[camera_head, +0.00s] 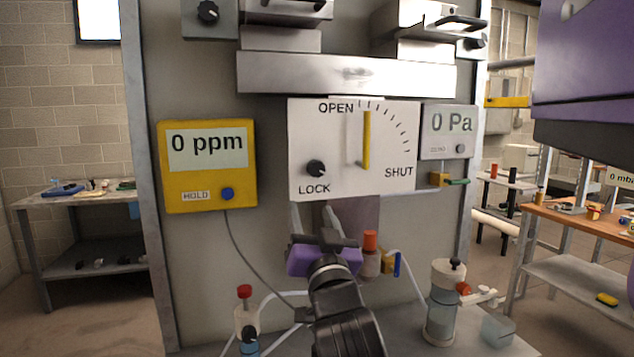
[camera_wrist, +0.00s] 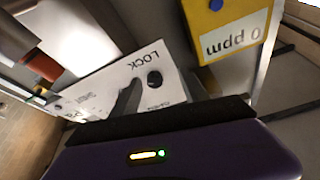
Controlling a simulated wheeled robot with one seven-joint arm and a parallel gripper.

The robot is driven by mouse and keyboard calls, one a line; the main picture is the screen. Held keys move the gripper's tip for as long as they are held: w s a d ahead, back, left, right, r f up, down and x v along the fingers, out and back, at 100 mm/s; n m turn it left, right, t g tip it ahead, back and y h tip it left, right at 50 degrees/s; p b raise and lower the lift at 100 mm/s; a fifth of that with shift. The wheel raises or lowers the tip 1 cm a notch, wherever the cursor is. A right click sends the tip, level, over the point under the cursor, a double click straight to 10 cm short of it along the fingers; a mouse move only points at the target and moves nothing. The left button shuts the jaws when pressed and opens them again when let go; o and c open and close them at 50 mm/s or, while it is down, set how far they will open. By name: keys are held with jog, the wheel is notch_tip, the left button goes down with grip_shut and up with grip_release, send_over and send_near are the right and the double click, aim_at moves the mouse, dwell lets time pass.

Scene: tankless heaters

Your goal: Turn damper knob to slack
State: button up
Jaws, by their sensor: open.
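The damper panel (camera_head: 350,185) is a white plate with a yellow lever (camera_head: 366,140) standing upright between the OPEN and SHUT marks. The small black damper knob (camera_head: 316,168) sits at its lower left, just above the word LOCK. Its pointing direction is too small to tell. I read no slack mark in the head view. The wrist view also shows the knob (camera_wrist: 154,78), with LOCK upside down and a partly hidden label near it. My gripper (camera_head: 314,210) is open and empty, below the knob and apart from it. Its fingers also show in the wrist view (camera_wrist: 160,90).
A yellow ppm meter (camera_head: 208,198) with a blue button is left of the panel, its cable hanging down. A Pa gauge (camera_head: 449,131) is on the right. A red-capped fitting (camera_head: 370,242), tubes and a clear cylinder (camera_head: 442,310) stand lower right.

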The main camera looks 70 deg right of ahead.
aim_at(317, 172)
jog(key=shift+m+g+h, duration=0.6)
jog(key=d+r, duration=0.2)
jog(key=w+d+r+p, duration=0.1)
jog(key=d+r, duration=0.1)
jog(key=d, duration=0.1)
jog(key=w+d+r+p, duration=0.1)
jog(key=d+r, duration=0.1)
jog(key=d, duration=0.1)
jog(key=shift+w, duration=0.15)
jog(key=shift+c, duration=0.4)
grip_shut()
